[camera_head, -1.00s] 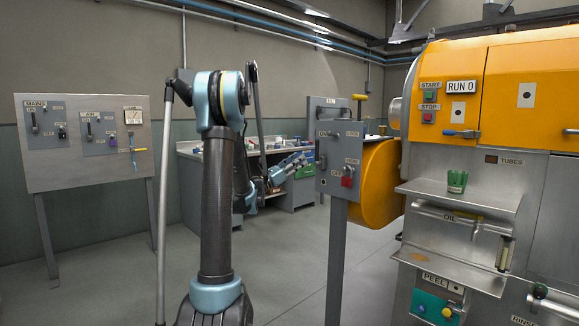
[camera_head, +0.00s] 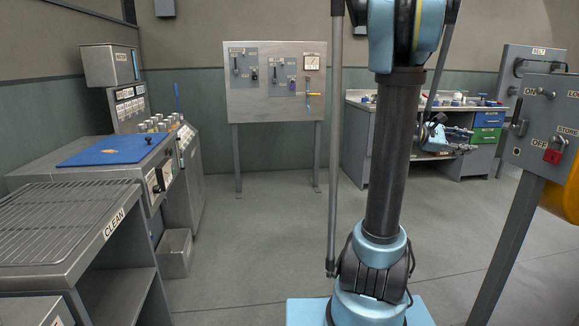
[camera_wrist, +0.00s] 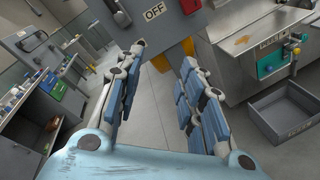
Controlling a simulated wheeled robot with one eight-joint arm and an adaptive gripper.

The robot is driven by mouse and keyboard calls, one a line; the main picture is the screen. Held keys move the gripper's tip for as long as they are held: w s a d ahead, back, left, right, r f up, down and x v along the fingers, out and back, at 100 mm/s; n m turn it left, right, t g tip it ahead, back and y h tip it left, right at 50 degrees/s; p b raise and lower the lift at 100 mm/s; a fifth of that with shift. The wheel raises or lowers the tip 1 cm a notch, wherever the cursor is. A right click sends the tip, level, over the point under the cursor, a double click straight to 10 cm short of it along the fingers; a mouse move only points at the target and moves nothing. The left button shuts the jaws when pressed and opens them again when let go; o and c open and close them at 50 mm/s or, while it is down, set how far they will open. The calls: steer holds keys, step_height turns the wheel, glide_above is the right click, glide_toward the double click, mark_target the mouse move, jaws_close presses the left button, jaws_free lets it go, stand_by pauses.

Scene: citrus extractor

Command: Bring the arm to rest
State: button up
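My arm stands upright in the middle of the head view, and my gripper (camera_head: 470,141) sticks out behind it to the right, in front of the workbench in the picture. In the wrist view, my gripper (camera_wrist: 161,65) has its two blue-padded fingers apart with nothing between them. Beyond the fingers are the grey switch panel (camera_wrist: 150,35) with its OFF label and the grey floor. The same switch panel (camera_head: 535,137), with a red padlock (camera_head: 554,151), is at the right of the head view, apart from the gripper.
A bench with a blue mat (camera_head: 117,149) and a rack marked CLEAN (camera_head: 50,222) stand at left. A switch board (camera_head: 275,105) is at the back, a workbench (camera_head: 357,98) behind my arm. An open grey drawer (camera_wrist: 294,107) juts out at right in the wrist view. The middle floor is clear.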

steer(key=s+a+f+m+y, duration=0.3)
steer(key=s+a+f+y, duration=0.2)
steer(key=a, duration=0.8)
steer(key=s+a+f+m+t+y, duration=0.1)
steer(key=s+a+f+m+y, duration=0.2)
steer(key=s+a+f+y, duration=0.3)
steer(key=s+a+f+m+t+y, duration=0.1)
steer(key=s+a+f+m+y, duration=0.2)
steer(key=a+f, duration=0.9)
steer(key=s+a+y, duration=0.2)
steer(key=s+a, duration=0.2)
steer(key=a, duration=0.4)
steer(key=shift+s+a+f, duration=0.25)
steer(key=shift+s+a, duration=0.15)
